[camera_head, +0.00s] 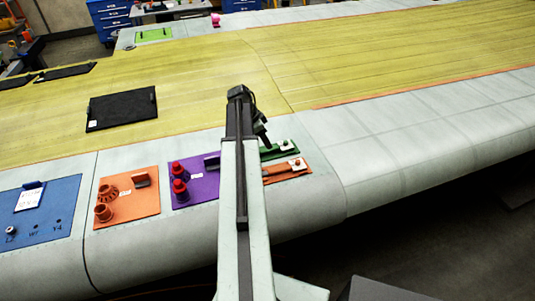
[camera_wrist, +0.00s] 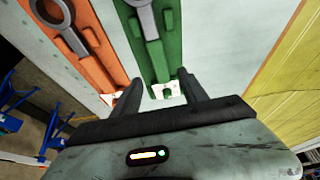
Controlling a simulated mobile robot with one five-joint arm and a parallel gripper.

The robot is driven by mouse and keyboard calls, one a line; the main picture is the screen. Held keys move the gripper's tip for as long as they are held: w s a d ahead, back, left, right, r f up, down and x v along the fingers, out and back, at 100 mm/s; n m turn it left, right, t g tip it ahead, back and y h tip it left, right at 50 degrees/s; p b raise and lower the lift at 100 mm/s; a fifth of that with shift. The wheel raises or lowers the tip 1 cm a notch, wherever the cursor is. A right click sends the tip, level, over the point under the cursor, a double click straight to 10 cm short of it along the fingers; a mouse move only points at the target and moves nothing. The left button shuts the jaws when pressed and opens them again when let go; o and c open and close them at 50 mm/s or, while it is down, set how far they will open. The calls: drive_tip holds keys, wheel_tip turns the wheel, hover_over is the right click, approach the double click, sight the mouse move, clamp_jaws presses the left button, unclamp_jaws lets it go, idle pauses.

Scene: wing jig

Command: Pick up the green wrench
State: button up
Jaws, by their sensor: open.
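The green wrench (camera_wrist: 157,58) lies on a green panel (camera_wrist: 128,30) in the wrist view, its handle pointing toward my gripper. Its ring end is cut off by the top edge of that view. My gripper (camera_wrist: 158,82) is open, with one finger on each side of the green panel's near end. The fingers look empty, and I cannot tell how high they are above the wrench. In the head view the green panel (camera_head: 285,149) is partly hidden by my arm, and the wrench is too small to make out clearly.
An orange panel (camera_wrist: 105,65) with an orange wrench (camera_wrist: 78,42) lies beside the green one. Purple (camera_head: 205,190), orange (camera_head: 112,183) and blue (camera_head: 60,221) panels with parts lie left on the wing's pale edge. The pale surface (camera_head: 400,140) to the right is clear.

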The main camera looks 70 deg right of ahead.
sight(265, 151)
drive_tip(key=shift+w+f, duration=0.1)
drive_tip(key=shift+f, duration=0.1)
drive_tip(key=b+x, duration=0.4)
drive_tip(key=x, duration=0.1)
drive_tip(key=shift+f+b, duration=0.2)
drive_tip(key=shift+b, duration=0.2)
drive_tip(key=shift+r, duration=0.2)
drive_tip(key=shift+f, duration=0.15)
clamp_jaws()
idle(0.8)
